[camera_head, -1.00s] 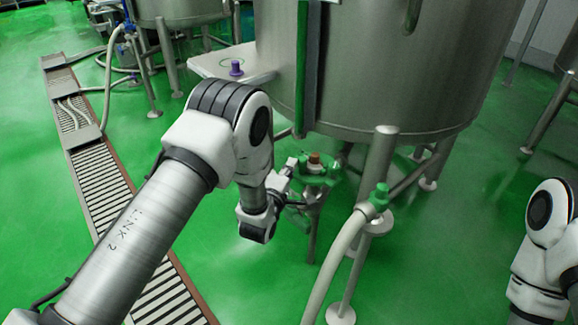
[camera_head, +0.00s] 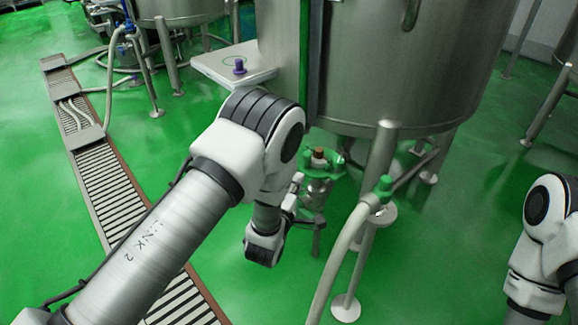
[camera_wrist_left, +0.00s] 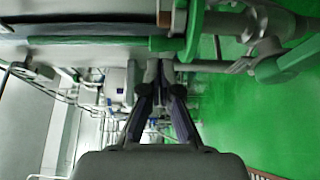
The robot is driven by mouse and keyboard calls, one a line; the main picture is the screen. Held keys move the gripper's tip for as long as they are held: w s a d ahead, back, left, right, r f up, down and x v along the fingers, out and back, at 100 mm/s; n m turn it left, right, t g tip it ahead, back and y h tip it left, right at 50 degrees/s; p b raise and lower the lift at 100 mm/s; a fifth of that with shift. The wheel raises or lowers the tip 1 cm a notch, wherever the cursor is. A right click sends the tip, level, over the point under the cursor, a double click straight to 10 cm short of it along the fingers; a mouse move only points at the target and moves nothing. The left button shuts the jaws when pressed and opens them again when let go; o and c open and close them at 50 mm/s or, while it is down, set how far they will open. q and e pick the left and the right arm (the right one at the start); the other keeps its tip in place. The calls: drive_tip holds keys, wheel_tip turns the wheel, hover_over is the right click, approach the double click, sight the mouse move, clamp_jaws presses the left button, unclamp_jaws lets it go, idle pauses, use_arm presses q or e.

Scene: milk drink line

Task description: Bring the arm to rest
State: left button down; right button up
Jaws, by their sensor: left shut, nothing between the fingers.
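My left arm (camera_head: 160,235) comes in from the left and bends down at its elbow in front of the steel tank. My left gripper (camera_head: 294,190) is small and partly hidden behind my wrist, beside the green-topped fitting with a brown cap (camera_head: 318,158). In the left wrist view, the two dark fingers of my left gripper (camera_wrist_left: 161,75) meet at their tips with nothing between them. I cannot tell whether they touch the fitting. My right arm (camera_head: 545,240) shows at the right edge; its gripper is out of view.
The steel tank (camera_head: 400,65) stands on legs close behind my left arm. A pale hose (camera_head: 338,255) with a green end runs down beside a leg. A white shelf (camera_head: 215,62) carries a purple knob (camera_head: 239,67). A floor drain (camera_head: 105,180) crosses the open green floor (camera_head: 40,200).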

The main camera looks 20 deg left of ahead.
use_arm(q)
drive_tip(key=s+a+f+m+g+y, duration=0.1)
drive_tip(key=s+a+f+g, duration=0.35)
drive_tip(key=s+f, duration=0.35)
drive_tip(key=s+a+f+m+g+y, duration=0.1)
drive_tip(key=s+a+f+g, duration=0.2)
drive_tip(key=s+a+f, duration=0.4)
drive_tip(key=s+d+f+m+g+h, duration=0.1)
drive_tip(key=s+f+m+g, duration=0.3)
drive_tip(key=s+m, duration=0.6)
drive_tip(key=s+d+f+m+g, duration=0.1)
drive_tip(key=s+m+g, duration=0.5)
drive_tip(key=s, duration=0.8)
wheel_tip(320, 180, up, 19)
drive_tip(key=n+p, duration=0.1)
drive_tip(key=p, duration=1.8)
drive_tip(key=shift+w+r+p, duration=0.15)
drive_tip(key=shift+w+p, duration=0.2)
drive_tip(key=shift+p, duration=0.05)
drive_tip(key=shift+g, duration=0.25)
